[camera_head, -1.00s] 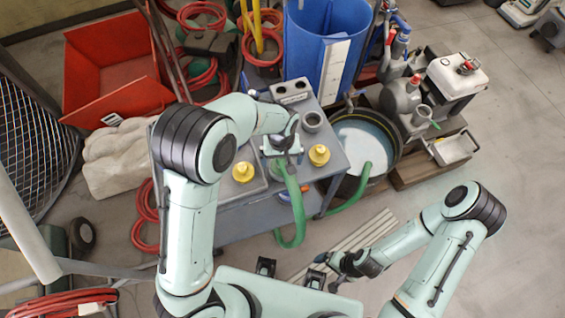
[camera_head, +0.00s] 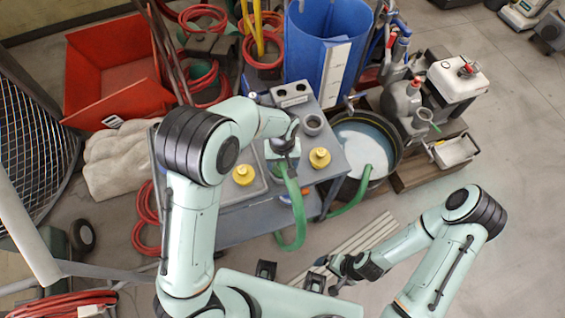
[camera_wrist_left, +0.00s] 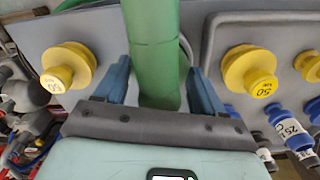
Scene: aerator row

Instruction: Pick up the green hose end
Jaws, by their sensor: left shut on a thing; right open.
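The green hose (camera_head: 298,212) hangs in a loop off the front of the grey cart and runs to the round dark tub (camera_head: 391,178) of pale liquid. My left gripper (camera_head: 282,163) is over the cart top, shut on the green hose near its upper end. In the left wrist view the hose (camera_wrist_left: 153,55) stands between the two blue-grey fingers (camera_wrist_left: 158,85). The hose's very tip is not clear to see. My right gripper (camera_head: 328,270) is open and empty, low in front of the cart, apart from the hose.
A blue barrel (camera_head: 322,50) stands at the back, a red bin (camera_head: 112,72) at left.

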